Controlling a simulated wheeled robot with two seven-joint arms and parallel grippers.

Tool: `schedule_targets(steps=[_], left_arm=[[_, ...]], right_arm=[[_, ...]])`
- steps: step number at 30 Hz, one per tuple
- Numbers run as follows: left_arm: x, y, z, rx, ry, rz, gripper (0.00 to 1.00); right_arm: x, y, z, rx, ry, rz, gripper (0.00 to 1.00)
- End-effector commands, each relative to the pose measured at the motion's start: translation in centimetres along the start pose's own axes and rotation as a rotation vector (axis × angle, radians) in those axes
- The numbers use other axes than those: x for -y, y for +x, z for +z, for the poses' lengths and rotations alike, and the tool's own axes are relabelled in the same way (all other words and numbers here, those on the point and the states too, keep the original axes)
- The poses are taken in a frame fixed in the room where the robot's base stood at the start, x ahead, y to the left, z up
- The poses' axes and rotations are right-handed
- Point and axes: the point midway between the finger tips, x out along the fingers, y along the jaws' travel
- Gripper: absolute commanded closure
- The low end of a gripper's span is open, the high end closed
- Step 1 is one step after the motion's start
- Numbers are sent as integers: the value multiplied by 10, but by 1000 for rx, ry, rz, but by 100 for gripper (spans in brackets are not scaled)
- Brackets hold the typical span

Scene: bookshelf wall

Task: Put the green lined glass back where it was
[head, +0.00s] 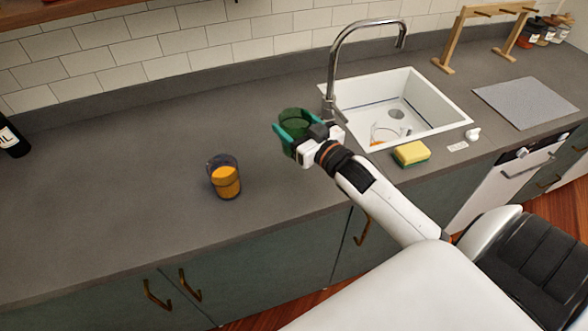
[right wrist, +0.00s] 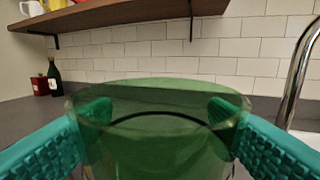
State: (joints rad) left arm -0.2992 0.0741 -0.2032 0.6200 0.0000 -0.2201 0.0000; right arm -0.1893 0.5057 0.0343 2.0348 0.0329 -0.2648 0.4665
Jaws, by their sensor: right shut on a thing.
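The green lined glass (head: 295,121) is upright between the teal fingers of my right gripper (head: 291,134), left of the sink. In the right wrist view the glass (right wrist: 155,125) fills the middle, with a teal finger on each side, shut on it. I cannot tell whether its base touches the counter. My left gripper is not in view.
A glass with orange content (head: 225,178) stands on the counter (head: 120,190) to the left. The sink (head: 440,103) with a tall faucet (head: 333,70) and a yellow sponge (head: 411,154) are to the right. A dark bottle (head: 12,138) stands far left. The left counter is mostly clear.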

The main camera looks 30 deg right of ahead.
Motion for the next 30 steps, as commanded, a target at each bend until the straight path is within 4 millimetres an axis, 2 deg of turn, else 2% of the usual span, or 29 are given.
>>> schedule_targets(steps=[9,14,19,22,30], left_arm=[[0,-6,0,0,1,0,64],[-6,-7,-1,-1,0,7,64],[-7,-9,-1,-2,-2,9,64],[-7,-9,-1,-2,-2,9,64],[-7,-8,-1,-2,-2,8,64]], right_arm=[[3,2,-50,-2,5,-3,67],[3,2,-65,-1,4,-2,67],[3,2,-89,-1,4,-3,67],[2,2,-95,1,3,-1,67],[2,2,-97,2,2,-1,67]])
